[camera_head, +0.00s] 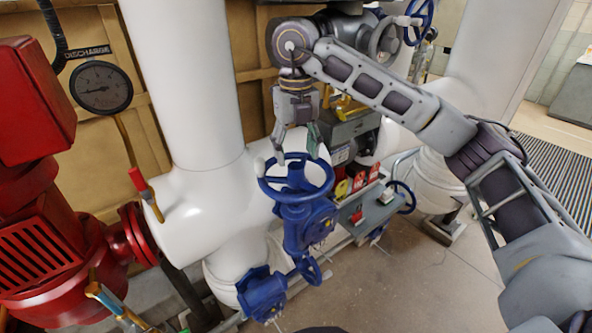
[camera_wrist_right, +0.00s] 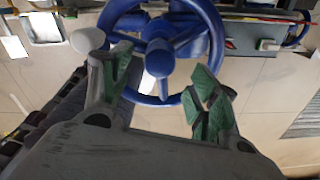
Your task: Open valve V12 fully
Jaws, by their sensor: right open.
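A blue handwheel valve (camera_head: 297,190) stands in front of the white pipe in the middle of the head view. Its label is not readable, so I cannot tell if it is V12. In the right wrist view the blue wheel (camera_wrist_right: 160,50) fills the upper middle, with its hub and spokes showing. My right gripper (camera_head: 296,152) points down at the far part of the rim from above. Its green-padded fingers (camera_wrist_right: 162,97) are apart, with the near rim showing between them. I cannot tell whether either finger touches the wheel. My left gripper is out of view.
A red pump (camera_head: 60,240) and a pressure gauge (camera_head: 101,87) are at the left. A red-handled lever (camera_head: 145,192) sticks out of the white pipe. A grey tray (camera_head: 375,205) with red tags stands right of the valve. Open floor (camera_head: 400,280) lies at lower right.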

